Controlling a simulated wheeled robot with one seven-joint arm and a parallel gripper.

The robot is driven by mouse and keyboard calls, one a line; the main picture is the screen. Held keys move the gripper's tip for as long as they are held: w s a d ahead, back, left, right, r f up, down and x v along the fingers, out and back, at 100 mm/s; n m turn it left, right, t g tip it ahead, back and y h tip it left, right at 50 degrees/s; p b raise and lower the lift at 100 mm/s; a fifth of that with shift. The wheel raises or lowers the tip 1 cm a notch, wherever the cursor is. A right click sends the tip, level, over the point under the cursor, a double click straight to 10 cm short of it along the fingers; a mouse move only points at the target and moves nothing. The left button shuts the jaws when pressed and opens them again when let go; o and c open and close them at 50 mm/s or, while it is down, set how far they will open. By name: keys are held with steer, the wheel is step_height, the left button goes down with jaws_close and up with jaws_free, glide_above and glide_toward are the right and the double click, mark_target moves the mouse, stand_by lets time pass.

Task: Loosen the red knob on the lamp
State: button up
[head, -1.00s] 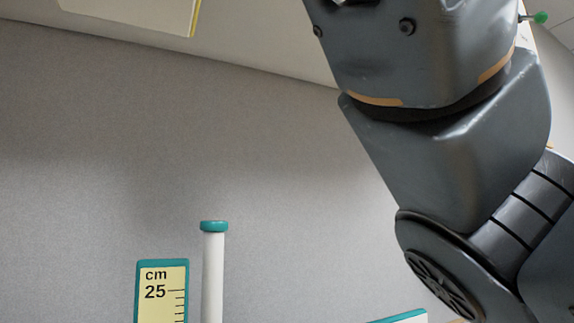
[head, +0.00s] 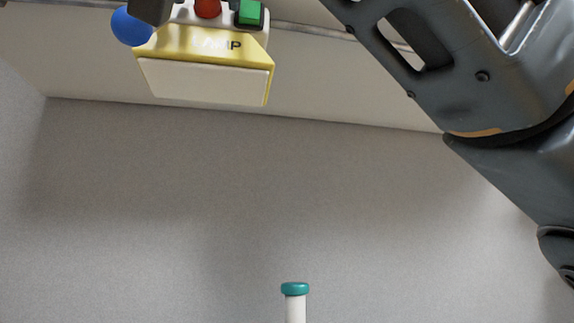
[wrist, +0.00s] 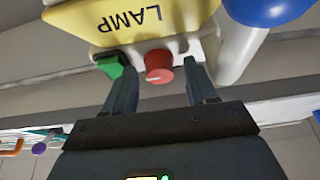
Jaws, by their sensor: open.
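The lamp (head: 205,82) is a yellow and white box marked LAMP, at the top left of the head view; it also shows in the wrist view (wrist: 105,22). Its red knob (wrist: 158,66) has a white pointer line and sits on the white face beside a green switch (wrist: 111,65). The knob also shows at the top edge of the head view (head: 208,8). My gripper (wrist: 160,71) is open, with one finger on each side of the knob in the wrist view. I cannot tell whether either finger touches it. The fingertips are not clear in the head view.
A blue ball (wrist: 266,8) on a white arm is close to the right finger in the wrist view. The green switch is close to the left finger. A rail runs behind the lamp. A white post with a teal cap (head: 295,290) stands low in the head view.

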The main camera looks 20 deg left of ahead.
steer(key=shift+c, duration=0.5)
steer(key=c, duration=1)
steer(key=shift+o, duration=0.2)
steer(key=shift+n, duration=0.5)
steer(key=n+g+y+p, duration=0.1)
steer(key=n+g+p, duration=0.1)
steer(key=n, duration=0.5)
steer(key=n+g+y+p, duration=0.1)
steer(key=n+g+p, duration=0.2)
steer(key=n, duration=0.4)
steer(key=n+g+y+p, duration=0.1)
steer(key=n+g+p, duration=0.2)
steer(key=n+p, duration=0.2)
steer(key=shift+w+d+r+n, duration=0.1)
steer(key=shift+d+r+n, duration=0.1)
steer(key=shift+n, duration=0.35)
steer(key=shift+w+d+r+n, duration=0.1)
steer(key=shift+r+n, duration=0.1)
steer(key=shift+n, duration=0.35)
steer(key=shift+f, duration=0.1)
steer(key=o, duration=1.1)
steer(key=shift+c, duration=0.2)
